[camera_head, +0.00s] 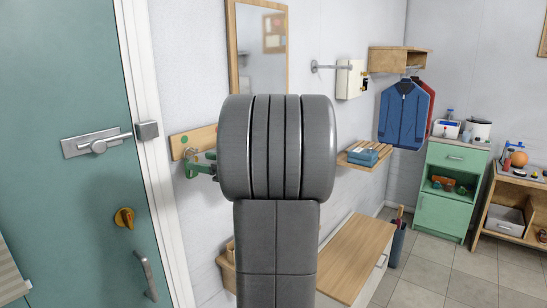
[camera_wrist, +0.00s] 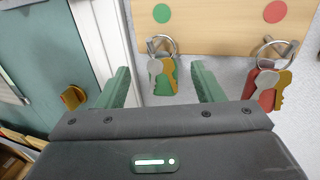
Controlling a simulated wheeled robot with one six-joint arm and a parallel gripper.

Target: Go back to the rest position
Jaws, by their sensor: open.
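My gripper (camera_wrist: 160,78) is open, with its two green fingers apart in the wrist view. In the head view my arm hides most of it, and a green part of the gripper (camera_head: 197,166) shows at the left of the arm, by the wooden key board (camera_head: 180,143). In the wrist view a key bunch with a green tag (camera_wrist: 162,72) hangs from a hook under the green dot. It appears between the fingers in the picture, with no visible grip on it. A second bunch with a red tag (camera_wrist: 268,88) hangs under the red dot, right of the fingers.
A teal door (camera_head: 70,120) with a lever handle (camera_head: 98,144) and yellow knob (camera_head: 124,217) is at the left. A mirror (camera_head: 262,50) hangs behind my arm. A wooden bench (camera_head: 358,250) and wall shelf (camera_head: 362,158) stand to the right. Floor is free at the lower right.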

